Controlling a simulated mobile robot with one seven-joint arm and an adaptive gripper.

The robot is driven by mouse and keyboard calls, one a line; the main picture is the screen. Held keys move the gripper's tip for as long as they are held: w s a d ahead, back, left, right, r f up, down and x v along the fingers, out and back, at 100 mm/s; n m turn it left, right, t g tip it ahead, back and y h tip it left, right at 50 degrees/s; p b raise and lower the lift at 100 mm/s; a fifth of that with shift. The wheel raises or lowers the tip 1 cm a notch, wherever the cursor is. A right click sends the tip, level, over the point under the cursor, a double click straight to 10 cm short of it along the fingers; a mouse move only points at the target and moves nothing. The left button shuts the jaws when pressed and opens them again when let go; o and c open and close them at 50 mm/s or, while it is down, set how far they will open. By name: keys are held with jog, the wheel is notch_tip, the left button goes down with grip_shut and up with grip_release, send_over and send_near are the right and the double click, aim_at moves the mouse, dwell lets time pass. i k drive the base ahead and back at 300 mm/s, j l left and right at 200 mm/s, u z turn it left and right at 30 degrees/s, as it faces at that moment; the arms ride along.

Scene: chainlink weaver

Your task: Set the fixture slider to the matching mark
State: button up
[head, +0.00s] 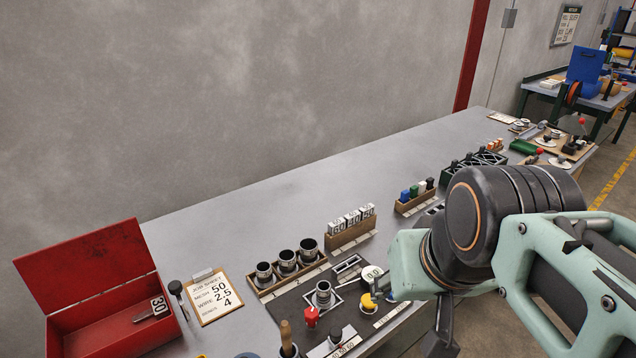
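The dark fixture board (290,306) lies on the bench at the lower middle. At its front edge, a black knob (335,336) stands by a pale strip with printed numbers (346,349); this looks like the slider and its scale. The knob's exact mark is too small to read. The job sheet (214,296) reads mesh 50, wire 2.5 and bends 4. My arm fills the right side, and the dark end part of my gripper (443,328) hangs right of the board, apart from the knob. Its fingertips cannot be made out, and I see nothing held.
A red knob (311,317), a yellow part (367,301) and a round dial (371,273) stand on the board. Behind are a rack of dark cylinders (287,260) and a block of number tags (350,228). An open red box (95,320) is at left. The bench back is clear.

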aim_at(335, 338)
jog(key=u, duration=0.35)
jog(key=l+u, duration=0.3)
jog(key=k+l+u, duration=0.25)
jog(key=l, duration=0.15)
jog(key=k+l+u, duration=0.1)
jog(key=l+u, duration=0.15)
jog(key=l, duration=0.2)
